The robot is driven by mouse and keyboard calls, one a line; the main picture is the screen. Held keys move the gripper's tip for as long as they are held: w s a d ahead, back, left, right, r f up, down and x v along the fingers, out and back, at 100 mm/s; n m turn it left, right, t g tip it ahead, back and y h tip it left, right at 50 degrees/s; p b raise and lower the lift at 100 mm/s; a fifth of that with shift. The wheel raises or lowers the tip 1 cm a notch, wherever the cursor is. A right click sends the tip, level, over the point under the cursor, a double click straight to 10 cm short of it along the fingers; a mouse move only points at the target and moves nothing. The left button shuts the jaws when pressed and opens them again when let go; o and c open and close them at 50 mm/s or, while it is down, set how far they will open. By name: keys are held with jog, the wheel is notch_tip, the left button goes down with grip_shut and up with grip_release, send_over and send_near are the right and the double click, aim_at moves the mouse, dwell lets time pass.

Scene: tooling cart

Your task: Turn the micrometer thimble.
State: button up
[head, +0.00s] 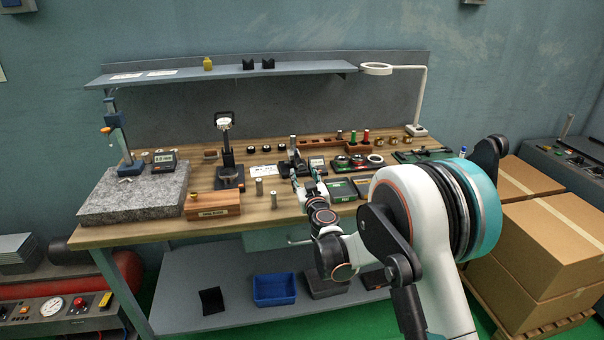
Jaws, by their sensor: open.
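A small dark stand with an upright silver cylinder (293,142) is near the middle of the wooden bench; it looks like the micrometer in its stand, but it is too small to make out the thimble clearly. My gripper (305,177) is open, just in front of this stand, with its fingers pointing toward it. The fingers and wrist hide the lower front of the stand. I cannot tell whether a finger touches it.
A granite plate (120,208) lies at the left of the bench (255,222), with a height gauge on its back corner. A dial indicator stand (228,165) and a wooden block box (213,211) are left of my gripper. Green trays (341,190) are right.

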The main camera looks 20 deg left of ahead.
aim_at(302, 168)
jog(key=shift+b+x, duration=0.45)
jog(key=shift+x, duration=1.8)
grip_shut()
